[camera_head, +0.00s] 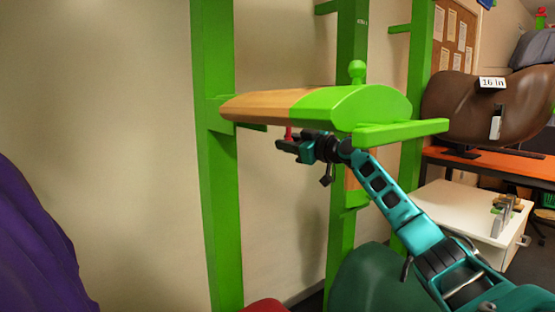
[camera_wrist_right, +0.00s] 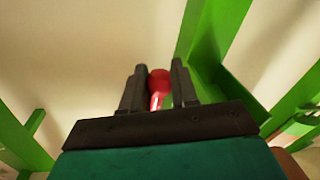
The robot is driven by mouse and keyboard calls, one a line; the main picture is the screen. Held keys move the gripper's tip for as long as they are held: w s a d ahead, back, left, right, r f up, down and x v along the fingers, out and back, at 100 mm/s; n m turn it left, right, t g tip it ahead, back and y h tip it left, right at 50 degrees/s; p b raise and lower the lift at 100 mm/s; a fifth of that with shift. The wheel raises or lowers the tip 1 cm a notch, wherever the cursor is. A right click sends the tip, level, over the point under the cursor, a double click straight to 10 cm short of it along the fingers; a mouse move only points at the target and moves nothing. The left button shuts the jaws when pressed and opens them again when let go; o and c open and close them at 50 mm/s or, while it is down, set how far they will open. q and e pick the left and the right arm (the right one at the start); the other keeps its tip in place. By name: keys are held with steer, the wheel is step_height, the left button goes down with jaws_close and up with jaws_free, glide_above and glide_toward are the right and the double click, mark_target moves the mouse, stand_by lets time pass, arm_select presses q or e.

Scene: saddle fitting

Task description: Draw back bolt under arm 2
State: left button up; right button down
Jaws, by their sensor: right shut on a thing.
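A green and wood saddle arm (camera_head: 335,104) with a round green knob on top juts out from the green posts. A small red bolt knob (camera_head: 288,133) hangs below its underside, partly hidden by the gripper. My right gripper (camera_head: 285,144) reaches under the arm from the lower right. In the right wrist view, the red bolt (camera_wrist_right: 158,88) is between the two dark fingers of the right gripper (camera_wrist_right: 159,85), which is shut on it. How far the bolt is drawn is hidden. My left gripper is not in view.
Green posts (camera_head: 212,170) stand against the wall. At right, a brown saddle (camera_head: 465,105) marked 16 in sits above an orange table (camera_head: 520,162), near a white cabinet (camera_head: 455,212). Purple cloth (camera_head: 38,255) and a dark green rounded thing (camera_head: 370,280) are low in front.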

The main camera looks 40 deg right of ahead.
steer(key=d, duration=0.3)
steer(key=shift+s+d, duration=0.2)
steer(key=shift+d, duration=0.2)
steer(key=c, duration=0.9)
jaws_free()
steer(key=shift+s, duration=0.1)
